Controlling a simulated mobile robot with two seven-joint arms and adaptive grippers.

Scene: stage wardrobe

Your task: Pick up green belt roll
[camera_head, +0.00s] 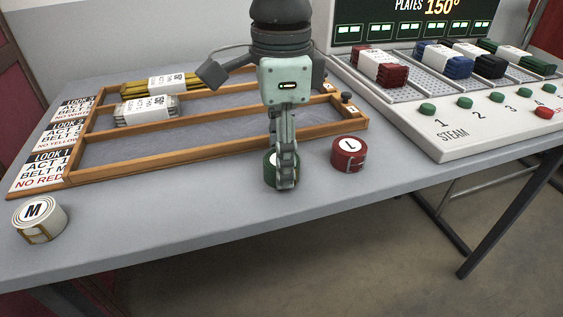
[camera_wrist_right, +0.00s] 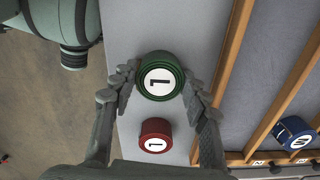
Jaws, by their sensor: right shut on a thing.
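The green belt roll (camera_head: 268,172) is at the table's front part, just before the wooden tray, mostly hidden by my right gripper (camera_head: 284,178) in the head view. In the right wrist view the green belt roll (camera_wrist_right: 160,76), with a white label on top, sits between the two fingertips of the right gripper (camera_wrist_right: 158,84). The fingers touch it from both sides. It looks upright and at table level; I cannot tell whether it is clear of the table. My left gripper is not in view.
A red belt roll (camera_head: 349,154) stands close to the right of the gripper. A white roll (camera_head: 40,220) marked M is at the left. The wooden tray (camera_head: 215,147) lies behind. The wrist view shows a blue roll (camera_wrist_right: 293,132) in it. A steam panel (camera_head: 455,140) is at right.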

